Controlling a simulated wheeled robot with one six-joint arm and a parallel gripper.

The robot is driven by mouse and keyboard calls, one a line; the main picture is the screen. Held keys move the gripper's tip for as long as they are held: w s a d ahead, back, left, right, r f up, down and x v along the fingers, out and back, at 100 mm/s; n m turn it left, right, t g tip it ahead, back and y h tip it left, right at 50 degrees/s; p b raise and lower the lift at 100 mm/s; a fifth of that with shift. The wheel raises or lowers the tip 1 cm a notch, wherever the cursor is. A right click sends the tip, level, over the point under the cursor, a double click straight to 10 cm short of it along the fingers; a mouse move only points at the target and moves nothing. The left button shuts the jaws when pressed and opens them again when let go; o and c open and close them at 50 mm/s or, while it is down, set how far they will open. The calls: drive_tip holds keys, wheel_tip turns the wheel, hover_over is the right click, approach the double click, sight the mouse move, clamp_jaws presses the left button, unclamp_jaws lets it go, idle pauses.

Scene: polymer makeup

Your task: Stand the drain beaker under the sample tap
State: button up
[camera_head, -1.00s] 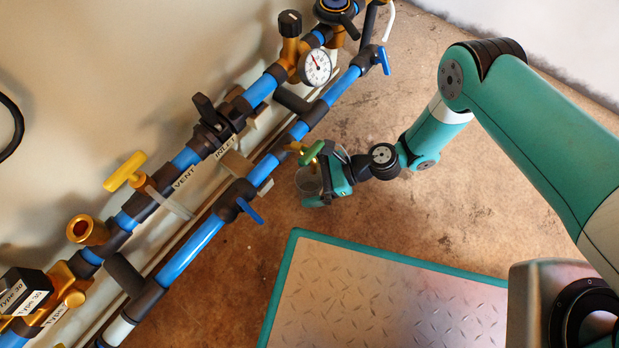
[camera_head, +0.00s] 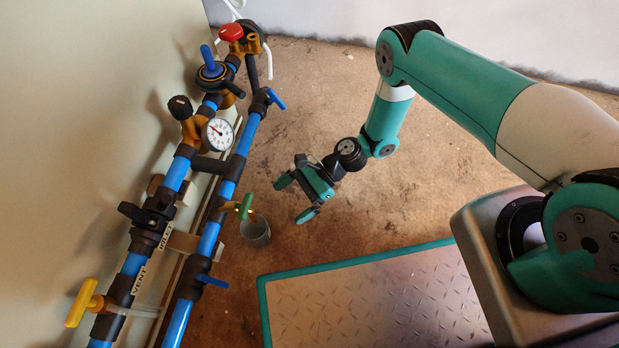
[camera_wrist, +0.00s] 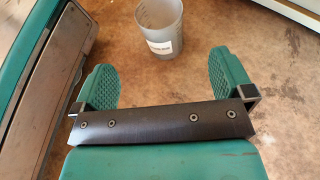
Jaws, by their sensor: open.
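The drain beaker (camera_head: 257,232), a grey translucent cup, stands upright on the floor below the sample tap. The tap (camera_head: 243,207) has a green handle and a brass body, and it overlaps the beaker's left rim in the head view. My gripper (camera_head: 294,199) is open and empty, to the right of the beaker and apart from it. In the wrist view the beaker (camera_wrist: 160,28), with a white label, lies beyond and between the two green fingers (camera_wrist: 162,75). The tap's outlet over the beaker is hard to see.
Blue pipes (camera_head: 208,240) with valves and a pressure gauge (camera_head: 217,134) run along the wall at left. A teal-edged metal plate (camera_head: 380,300) lies in front. The brown floor (camera_head: 320,100) behind my gripper is clear.

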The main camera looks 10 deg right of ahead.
drive_tip(key=p+v, duration=0.1)
drive_tip(key=v, duration=0.4)
drive_tip(key=shift+w+d+r, duration=0.1)
drive_tip(key=shift+d, duration=0.1)
idle(0.3)
